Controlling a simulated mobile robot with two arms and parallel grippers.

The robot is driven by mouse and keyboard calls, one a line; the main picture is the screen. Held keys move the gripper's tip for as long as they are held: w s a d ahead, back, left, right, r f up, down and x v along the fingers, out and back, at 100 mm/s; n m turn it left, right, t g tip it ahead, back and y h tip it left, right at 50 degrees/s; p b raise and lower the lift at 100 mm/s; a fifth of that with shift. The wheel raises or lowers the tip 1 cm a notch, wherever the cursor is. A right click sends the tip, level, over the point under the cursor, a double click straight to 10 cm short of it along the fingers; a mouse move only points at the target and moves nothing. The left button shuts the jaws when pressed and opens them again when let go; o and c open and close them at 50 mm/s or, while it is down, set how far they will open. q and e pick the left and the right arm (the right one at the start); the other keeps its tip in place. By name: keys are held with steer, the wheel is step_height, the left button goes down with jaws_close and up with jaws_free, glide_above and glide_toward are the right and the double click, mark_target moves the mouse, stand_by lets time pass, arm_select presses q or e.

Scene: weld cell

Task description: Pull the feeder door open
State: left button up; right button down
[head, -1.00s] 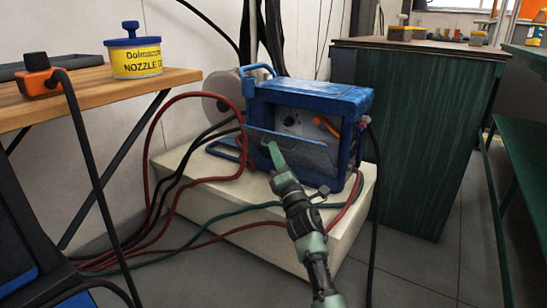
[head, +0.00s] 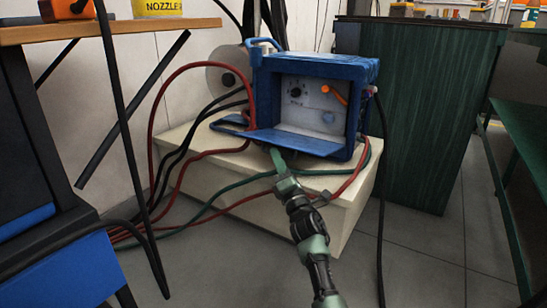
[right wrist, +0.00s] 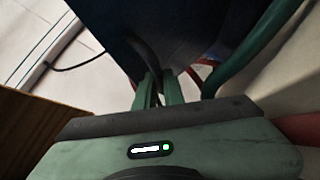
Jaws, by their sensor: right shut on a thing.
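The blue feeder (head: 368,75) stands on a cream plinth. Its front is open and shows a grey panel with a black knob and an orange lever. The feeder door (head: 240,131) is a blue flap along the lower front edge, folded down to about level. My right gripper (head: 276,156) is at the door's front edge, below the opening. In the right wrist view, my right gripper (right wrist: 157,92) is shut on a dark curved piece, the door handle (right wrist: 150,60); the dark door face fills the space beyond. My left gripper is out of view.
Red, black and green cables run from the feeder over the cream plinth (head: 180,165) to the floor. A wooden-topped table (head: 90,32) is at the left. A green cabinet (head: 420,110) stands at the right.

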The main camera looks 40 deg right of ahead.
steer(key=shift+d+f, duration=0.2)
steer(key=shift+d, duration=0.35)
steer(key=c, duration=1.5)
jaws_free()
steer(key=shift+d+f, duration=0.1)
steer(key=shift+f, duration=0.05)
steer(key=shift+s+a+r, duration=0.1)
steer(key=shift+a+r, duration=0.1)
steer(key=shift+r, duration=0.1)
steer(key=shift+f, duration=0.1)
